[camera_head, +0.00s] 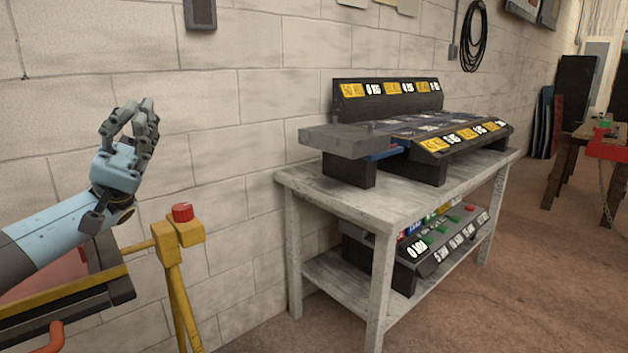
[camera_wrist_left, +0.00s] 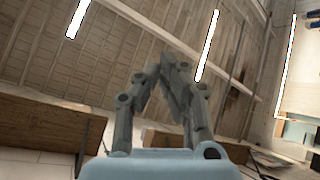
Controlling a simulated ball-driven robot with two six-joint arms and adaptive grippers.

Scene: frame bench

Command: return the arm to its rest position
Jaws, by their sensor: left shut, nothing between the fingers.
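My left gripper (camera_head: 148,104) is raised at the left of the head view, in front of the block wall, with its fingers pointing up. Its fingers meet at the tips and hold nothing. In the left wrist view the shut fingers (camera_wrist_left: 168,62) point up toward the ceiling. My light blue left forearm comes in from the left edge of the head view. My right gripper is in neither view.
A yellow stand with a red knob (camera_head: 182,212) is just right of and below the left gripper. A grey bench (camera_head: 400,212) carries dark labelled racks (camera_head: 385,101). A wooden table (camera_head: 570,150) stands far right. Floor between is clear.

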